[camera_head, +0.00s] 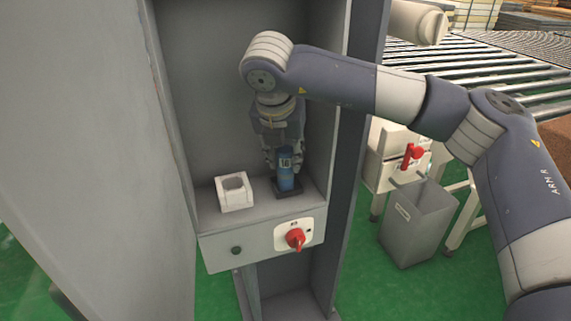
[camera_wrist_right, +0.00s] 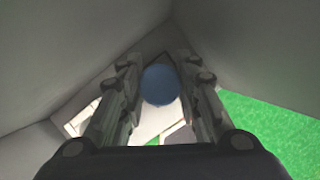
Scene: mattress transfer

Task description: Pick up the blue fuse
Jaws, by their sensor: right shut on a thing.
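The blue fuse (camera_head: 286,174) is an upright cylinder with a pale marking, above or in a dark base on the cabinet shelf in the head view. My right gripper (camera_head: 284,160) reaches down from above and is shut on the fuse's upper part. In the right wrist view the fuse's round blue top (camera_wrist_right: 159,85) sits between the two fingers of my right gripper (camera_wrist_right: 160,95). Whether the fuse's bottom touches the dark base (camera_head: 287,190) cannot be told. My left gripper is not in view.
A white square holder (camera_head: 234,193) with a round hole stands left of the fuse on the shelf. Below, the cabinet front has a red rotary switch (camera_head: 295,239). Grey cabinet walls (camera_head: 215,85) enclose the shelf. A grey bin (camera_head: 418,222) stands to the right on the green floor.

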